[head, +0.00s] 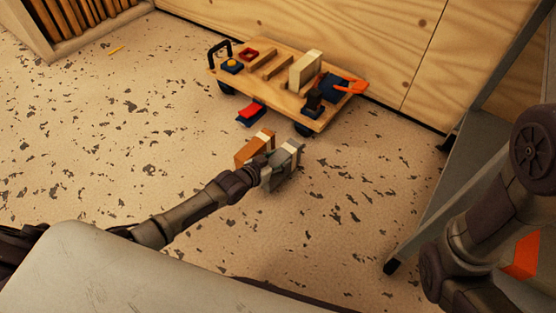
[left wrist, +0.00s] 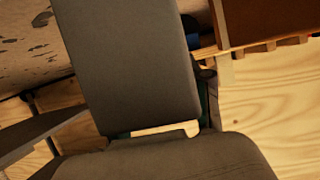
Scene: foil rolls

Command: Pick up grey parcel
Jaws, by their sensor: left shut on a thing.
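The grey parcel (head: 284,165) is a small grey block with a pale band, in the middle of the head view, over the speckled floor. My left gripper (head: 266,169) reaches it from the left and is shut on it. I cannot tell whether the parcel touches the floor. In the left wrist view large grey-brown shapes fill the near middle; I cannot tell which of them is parcel and which is finger. My right arm shows at the right edge of the head view, but its gripper is out of the frame.
An orange-brown parcel (head: 252,150) with a pale band stands close behind the grey one. A wooden cart (head: 280,88) carrying several items is behind, with a red-topped block (head: 251,113) beside it. A grey metal frame (head: 433,196) stands at right. The floor (head: 110,150) at left is mostly clear.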

